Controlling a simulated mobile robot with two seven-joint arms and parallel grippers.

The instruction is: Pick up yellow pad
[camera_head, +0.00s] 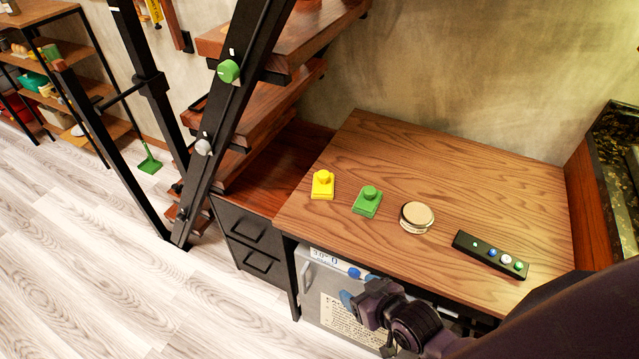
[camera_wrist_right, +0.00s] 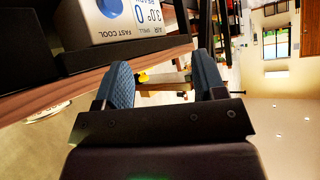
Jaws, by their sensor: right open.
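The yellow pad (camera_head: 322,186), a small square base with a round knob on top, sits on the wooden table (camera_head: 470,180) near its left edge. My right gripper (camera_head: 352,297) is in front of the table's front edge, below and apart from the pad. In the right wrist view the two blue fingers of this gripper (camera_wrist_right: 164,75) stand apart with nothing held between them. A small yellow spot shows beyond the fingers there, too small to identify. My left gripper is in neither view.
A green pad (camera_head: 367,201), a round tin (camera_head: 416,217) and a black button bar (camera_head: 490,255) lie to the right of the yellow pad. A grey box (camera_head: 325,295) stands under the table. A stair with a black rail (camera_head: 235,85) rises at the left.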

